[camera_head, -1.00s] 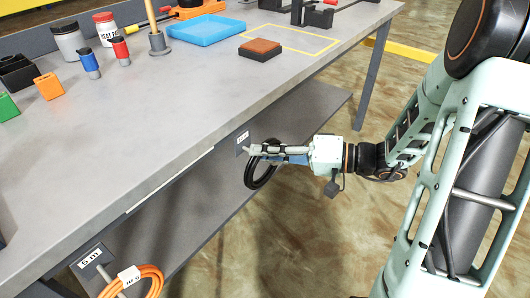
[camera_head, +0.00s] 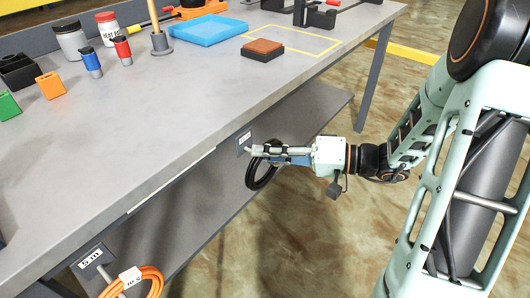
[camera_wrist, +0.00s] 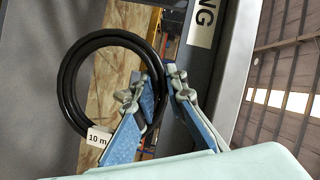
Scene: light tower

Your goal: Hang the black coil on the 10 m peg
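The black coil (camera_head: 262,178) hangs at the table's front edge, in front of a small label plate (camera_head: 244,138). In the wrist view the black coil (camera_wrist: 70,75) carries a white "10 m" tag (camera_wrist: 98,138). My gripper (camera_head: 258,151) reaches in from the right; in the wrist view my gripper (camera_wrist: 156,88) has one finger inside the ring and one outside, closed about its side. The peg at the plate (camera_head: 249,149) is mostly hidden by fingertips and coil. I cannot tell whether the ring is around it.
An orange coil (camera_head: 150,277) hangs on a peg by a "5 m" plate (camera_head: 92,257) at lower left. The grey tabletop (camera_head: 150,120) holds bottles, a blue tray (camera_head: 208,30) and a brown-topped block (camera_head: 262,50). A lower shelf (camera_head: 225,175) lies behind the coil. Floor is clear at right.

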